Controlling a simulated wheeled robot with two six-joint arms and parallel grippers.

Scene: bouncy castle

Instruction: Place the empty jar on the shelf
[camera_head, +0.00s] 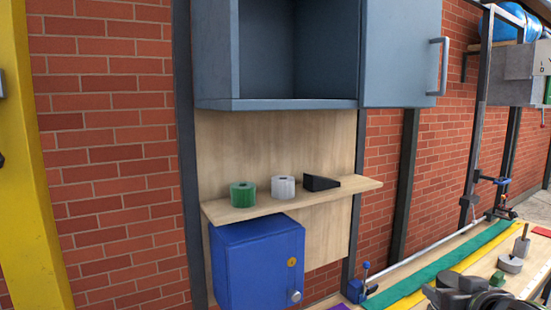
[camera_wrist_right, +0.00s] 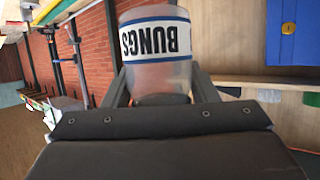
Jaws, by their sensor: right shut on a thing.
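The jar (camera_wrist_right: 155,75) is clear, with a white label reading "BUNGS" between blue bands. The label is upside down in the right wrist view. My right gripper (camera_wrist_right: 160,88) is shut on it, with one dark finger on each side. I see no contents through the clear wall. The wooden shelf (camera_head: 240,213) is on a wooden panel in the head view, with its right end bare. Its edge seems to show beyond the jar in the right wrist view. My left gripper is not in view.
A workbench (camera_head: 400,278) with coloured strips is at the lower right.

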